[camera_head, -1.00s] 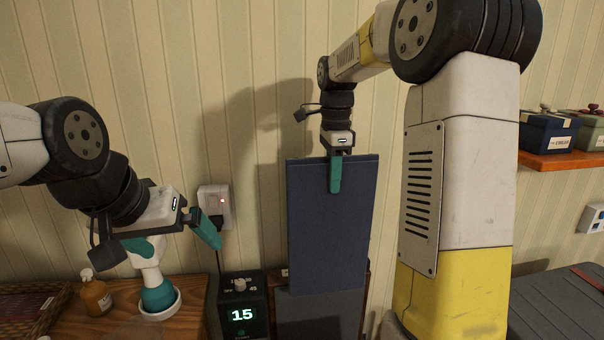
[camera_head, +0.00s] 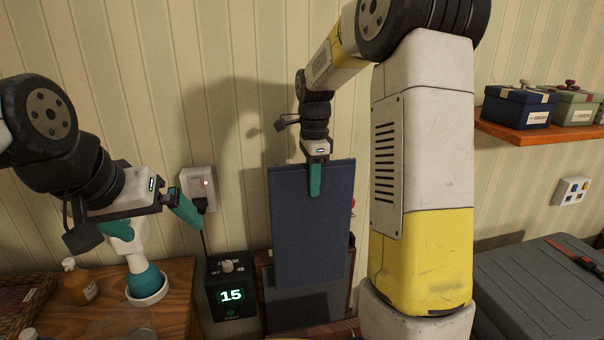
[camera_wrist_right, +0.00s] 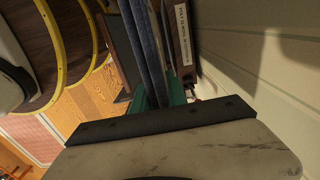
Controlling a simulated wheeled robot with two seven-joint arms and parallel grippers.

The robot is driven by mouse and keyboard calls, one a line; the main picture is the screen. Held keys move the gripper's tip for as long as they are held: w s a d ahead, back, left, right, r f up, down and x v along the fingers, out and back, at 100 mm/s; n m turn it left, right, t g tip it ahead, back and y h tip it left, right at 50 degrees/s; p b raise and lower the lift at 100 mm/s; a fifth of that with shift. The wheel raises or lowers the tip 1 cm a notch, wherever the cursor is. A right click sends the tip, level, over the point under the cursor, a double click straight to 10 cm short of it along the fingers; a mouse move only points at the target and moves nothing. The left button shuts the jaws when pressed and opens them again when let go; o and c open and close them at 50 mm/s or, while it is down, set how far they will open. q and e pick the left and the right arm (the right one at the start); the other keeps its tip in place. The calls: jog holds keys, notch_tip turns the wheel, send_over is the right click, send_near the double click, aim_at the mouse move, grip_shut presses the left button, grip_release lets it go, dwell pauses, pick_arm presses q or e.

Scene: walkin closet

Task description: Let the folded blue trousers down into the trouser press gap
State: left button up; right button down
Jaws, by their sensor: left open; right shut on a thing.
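The folded blue trousers (camera_head: 308,235) hang upright as a flat panel from my right gripper (camera_head: 314,180), which is shut on their top edge. The trouser press (camera_head: 265,290) stands by the wall, a dark board in a wooden frame. The trousers overlap it in the head view, hiding much of it and the gap. In the right wrist view the trousers (camera_wrist_right: 152,50) show edge-on, running between a brown-edged board (camera_wrist_right: 118,45) and a dark labelled panel (camera_wrist_right: 185,40). Whether their lower edge is inside the gap cannot be told. My left gripper (camera_head: 160,222) is open, left of the press.
A timer box (camera_head: 232,292) reading 15 stands left of the press, below a wall socket (camera_head: 198,190). A white and teal object (camera_head: 145,275) and an amber bottle (camera_head: 81,285) are on the wooden top. A grey case (camera_head: 540,290) lies right, below a shelf (camera_head: 540,132) with boxes.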

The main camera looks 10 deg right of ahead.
aim_at(312, 265)
jog(key=f, duration=0.9)
jog(key=w+f, duration=0.1)
jog(key=f, duration=0.8)
jog(key=w+f, duration=0.1)
jog(key=f, duration=0.8)
jog(key=shift+f, duration=0.35)
jog(key=shift+s+f, duration=0.35)
jog(key=shift+f, duration=0.55)
jog(key=shift+s+d+f, duration=0.2)
jog(key=shift+s+d, duration=0.05)
jog(key=shift+d, duration=0.15)
jog(key=shift+a, duration=0.25)
jog(key=c, duration=1.5)
grip_release()
jog(key=shift+c, duration=0.2)
jog(key=o, duration=0.3)
jog(key=shift+d, duration=0.1)
jog(key=shift+r, duration=0.25)
jog(key=r, duration=0.1)
jog(key=w+r, duration=0.2)
jog(key=shift+a, duration=0.25)
jog(key=r, duration=0.4)
jog(key=s+r, duration=0.1)
jog(key=r, duration=0.1)
jog(key=shift+a+r, duration=0.1)
jog(key=shift+s+r, duration=0.1)
jog(key=shift+r, duration=0.1)
